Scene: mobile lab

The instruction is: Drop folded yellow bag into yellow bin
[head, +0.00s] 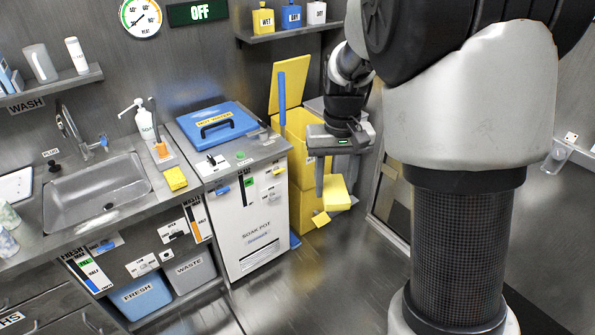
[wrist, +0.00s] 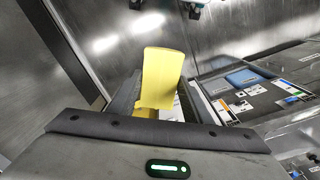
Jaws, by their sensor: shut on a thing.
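My gripper (head: 330,183) is shut on the folded yellow bag (head: 337,194), which hangs at its fingertips as a small yellow block. In the wrist view the bag (wrist: 162,78) stands between the two fingers of my gripper (wrist: 158,100). The yellow bin (head: 299,132) stands behind and to the left of my gripper in the head view. Its yellow lid (head: 289,84) is raised, with a blue strip on it. My gripper and the bag cover part of the bin's right side. The bag appears outside the bin, in front of it; its exact distance is unclear.
A white soak pot cabinet (head: 254,225) with a blue lid (head: 216,126) stands left of the bin. A sink (head: 97,192) is further left. A shelf (head: 290,33) with several bottles hangs above. Open floor lies in front.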

